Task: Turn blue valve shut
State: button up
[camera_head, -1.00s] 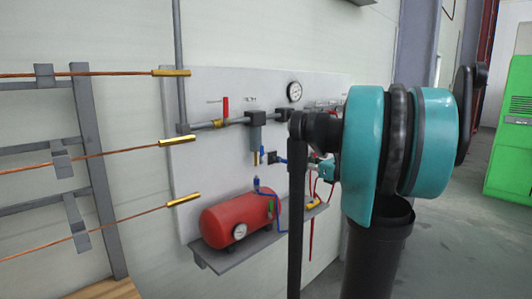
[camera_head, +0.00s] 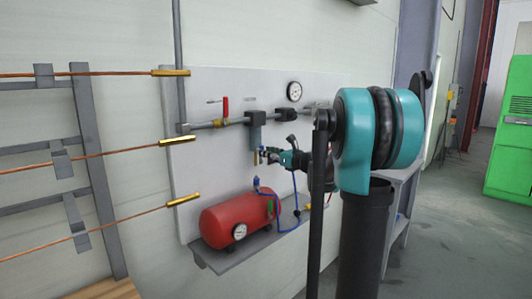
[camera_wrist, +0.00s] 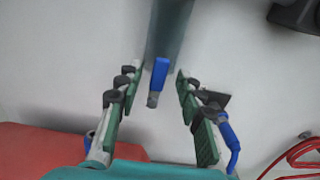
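The blue valve handle (camera_wrist: 160,73) shows in the wrist view, at the lower end of the grey cylindrical filter (camera_wrist: 168,30). My gripper (camera_wrist: 157,85) is open there, with one green-padded finger on each side of the handle. Clear gaps show between the handle and both fingers. In the head view the filter (camera_head: 256,130) hangs from the pipe on the panel. My gripper (camera_head: 268,155) is close to the filter's lower end. The blue handle is very small in that view.
A red tank (camera_head: 238,219) with a gauge sits on a shelf (camera_head: 245,250) below. A blue hose (camera_head: 278,212) runs up from it. A red-handled valve (camera_head: 225,106) is on the pipe at left. Red hose (camera_wrist: 300,150) shows at lower right in the wrist view.

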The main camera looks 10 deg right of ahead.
jog(key=shift+w+a, duration=0.25)
jog(key=shift+w, duration=0.05)
grip_shut()
dwell(0.3)
